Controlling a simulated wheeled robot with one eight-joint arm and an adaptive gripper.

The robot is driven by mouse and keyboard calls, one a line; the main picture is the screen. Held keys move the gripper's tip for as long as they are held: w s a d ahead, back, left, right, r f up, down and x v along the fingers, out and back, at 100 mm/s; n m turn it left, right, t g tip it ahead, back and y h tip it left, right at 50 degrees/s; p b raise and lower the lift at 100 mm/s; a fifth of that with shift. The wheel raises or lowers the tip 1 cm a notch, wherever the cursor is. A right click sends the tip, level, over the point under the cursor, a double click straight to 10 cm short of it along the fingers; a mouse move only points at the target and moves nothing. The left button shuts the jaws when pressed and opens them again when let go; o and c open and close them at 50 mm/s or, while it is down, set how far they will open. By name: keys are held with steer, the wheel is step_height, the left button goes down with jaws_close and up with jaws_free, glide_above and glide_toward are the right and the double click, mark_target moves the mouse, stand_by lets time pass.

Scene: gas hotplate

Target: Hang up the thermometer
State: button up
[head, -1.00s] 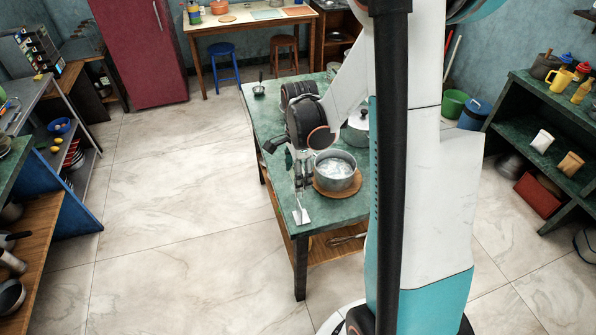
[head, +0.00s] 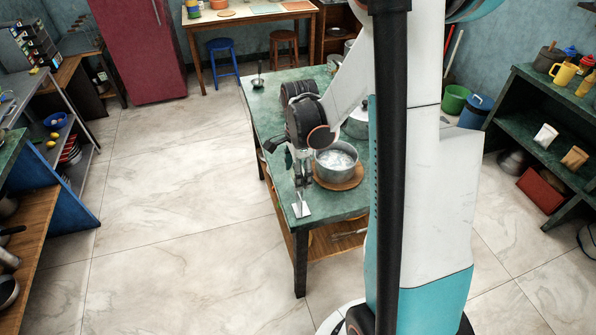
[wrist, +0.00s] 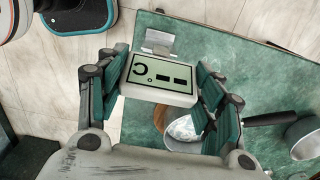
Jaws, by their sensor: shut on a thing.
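The thermometer (wrist: 158,80) is a pale box with a greenish face, dark round and rectangular marks. In the wrist view it sits between the two dark green finger pads of my gripper (wrist: 165,83), which is shut on it. In the head view my gripper (head: 302,178) is over the front left part of the green table (head: 335,212), left of the pot; the thermometer is too small to make out there. A small pale metal piece (head: 301,209) shows at the table's front left corner. It also appears just beyond the thermometer in the wrist view (wrist: 159,42); I cannot tell whether they touch.
A pot (head: 336,164) with pale contents stands on a round wooden board (head: 348,184) right of my gripper. A lidded pot (head: 357,124) stands behind it, partly hidden by my arm. A small ladle-like item (head: 258,82) lies at the table's far left. The floor left is clear.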

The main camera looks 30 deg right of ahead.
steer(key=shift+f+b, duration=1.5)
steer(key=shift+f, duration=0.3)
steer(key=shift+f+b, duration=0.4)
steer(key=o, duration=1.1)
steer(key=shift+o, duration=0.2)
step_height(320, 180, up, 12)
steer(key=shift+d, duration=0.1)
steer(key=shift+r, duration=0.1)
